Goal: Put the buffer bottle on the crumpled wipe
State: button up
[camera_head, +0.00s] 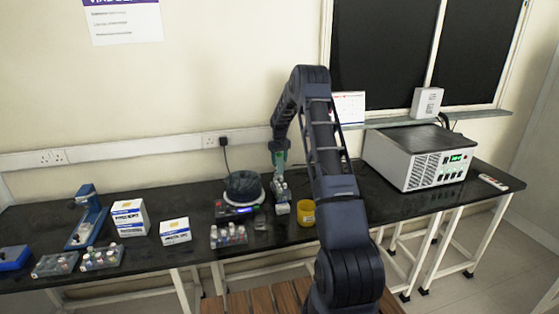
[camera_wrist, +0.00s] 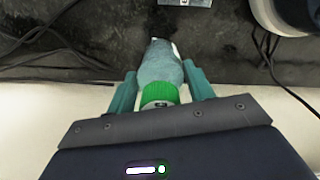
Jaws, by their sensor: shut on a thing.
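My gripper (camera_wrist: 158,75) is shut on a bottle with a green cap (camera_wrist: 160,93) and a grey-blue body (camera_wrist: 162,62), which I take to be the buffer bottle. The bottle lies between the two teal fingers, its cap towards my palm. In the head view my gripper (camera_head: 279,156) is over the back of the black bench, right of the dark round-topped device; the bottle is too small there to make out clearly. I cannot pick out the crumpled wipe for certain in either view.
The black bench (camera_head: 190,205) carries a round-topped device (camera_head: 243,186), vial racks (camera_head: 229,236), a yellow container (camera_head: 306,213), white boxes (camera_head: 130,218) and a large grey instrument (camera_head: 420,158). Cables (camera_wrist: 50,45) lie near the wall. Some bench top is bare left of the round device.

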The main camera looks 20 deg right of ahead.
jog(key=o, duration=1.1)
